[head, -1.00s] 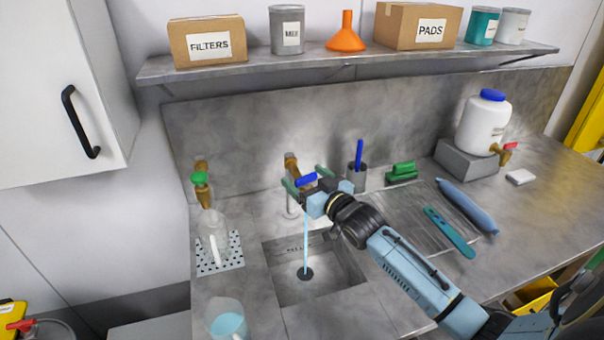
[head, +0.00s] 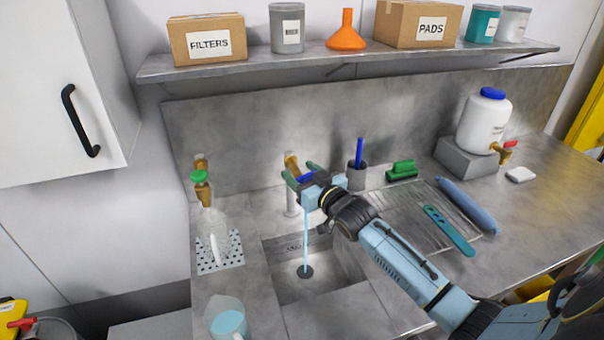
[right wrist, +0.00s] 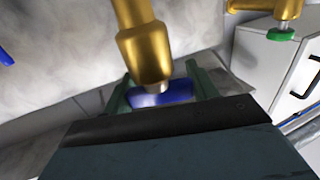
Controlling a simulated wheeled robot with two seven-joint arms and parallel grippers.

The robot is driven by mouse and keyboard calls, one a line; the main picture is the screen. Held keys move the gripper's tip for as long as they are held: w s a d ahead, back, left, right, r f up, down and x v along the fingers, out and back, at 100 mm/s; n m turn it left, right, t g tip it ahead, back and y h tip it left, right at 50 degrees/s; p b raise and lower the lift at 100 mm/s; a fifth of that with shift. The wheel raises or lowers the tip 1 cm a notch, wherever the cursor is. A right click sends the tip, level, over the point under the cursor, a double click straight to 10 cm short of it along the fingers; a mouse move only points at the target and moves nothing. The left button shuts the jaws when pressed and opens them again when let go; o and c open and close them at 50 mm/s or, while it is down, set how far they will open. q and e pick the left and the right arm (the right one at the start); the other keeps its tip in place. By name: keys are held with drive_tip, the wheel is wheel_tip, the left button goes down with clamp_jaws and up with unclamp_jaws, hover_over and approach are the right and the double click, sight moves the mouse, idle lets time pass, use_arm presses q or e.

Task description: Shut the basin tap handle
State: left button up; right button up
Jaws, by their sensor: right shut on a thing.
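The basin tap (head: 291,162) is brass and stands on the back wall over the sink basin (head: 335,268). A thin blue stream of water (head: 306,240) runs from it down to the drain. Its blue handle (head: 306,177) is mostly hidden by my gripper in the head view. In the right wrist view the blue handle (right wrist: 163,98) lies between the green fingers, below the brass tap body (right wrist: 145,45). My right gripper (head: 301,174) is shut on the handle. My left gripper is not in view.
A green-handled brass tap (head: 200,185) with a clear bottle under it stands left of the basin. A beaker (head: 228,322) is at the front left. A cup with a blue tool (head: 357,172), green brush (head: 402,170) and teal tool (head: 448,230) lie to the right.

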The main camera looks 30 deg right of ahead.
drive_tip(key=shift+r+m+h+p, duration=0.15)
drive_tip(key=shift+m+h+p, duration=0.55)
drive_tip(key=shift+h, duration=0.4)
drive_tip(key=shift+d+m+g+h, duration=0.15)
drive_tip(key=shift+m+h, duration=0.35)
drive_tip(key=shift+h, duration=0.3)
drive_tip(key=shift+d+m+g+h, duration=0.15)
drive_tip(key=shift+m+h, duration=0.35)
drive_tip(key=shift+h, duration=0.3)
drive_tip(key=o, duration=1)
drive_tip(key=shift+s, duration=0.15)
drive_tip(key=shift+s+a+f, duration=0.15)
drive_tip(key=shift+s+f, duration=0.05)
drive_tip(key=shift+s, duration=0.15)
drive_tip(key=b+v, duration=0.1)
drive_tip(key=v, duration=1.1)
drive_tip(key=shift+s, duration=0.25)
